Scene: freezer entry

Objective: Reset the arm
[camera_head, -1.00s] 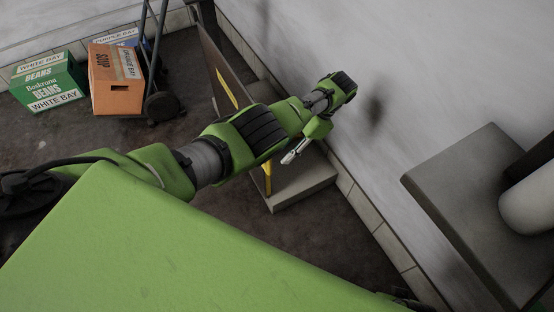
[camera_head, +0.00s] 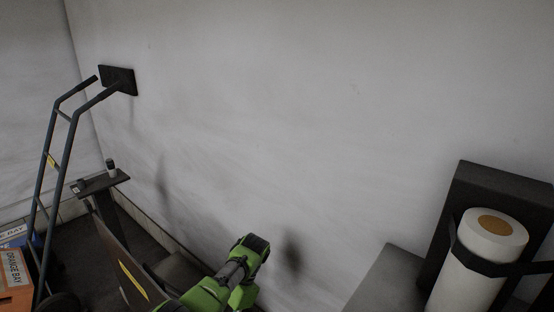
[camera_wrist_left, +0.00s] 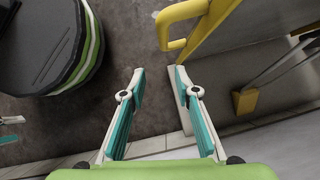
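My left arm (camera_head: 238,272) comes in at the bottom of the head view, its green and black joint near the pale wall. Its gripper is not clearly seen there. In the left wrist view my left gripper (camera_wrist_left: 157,74) is open, its two white and teal fingers apart with nothing between them. Beyond the fingertips is a yellow bar handle (camera_wrist_left: 172,44), apart from them. Two small white and teal pieces at the left edge of the wrist view look like fingertips of my right gripper (camera_wrist_left: 10,121); most of it is cut off.
A hand truck (camera_head: 58,165) stands at the left by an orange box (camera_head: 14,275). A small dark stand (camera_head: 100,183) holds a small container. A paper roll (camera_head: 470,270) in a dark holder stands at the right on a grey surface (camera_head: 385,285). The wall (camera_head: 290,120) fills the back.

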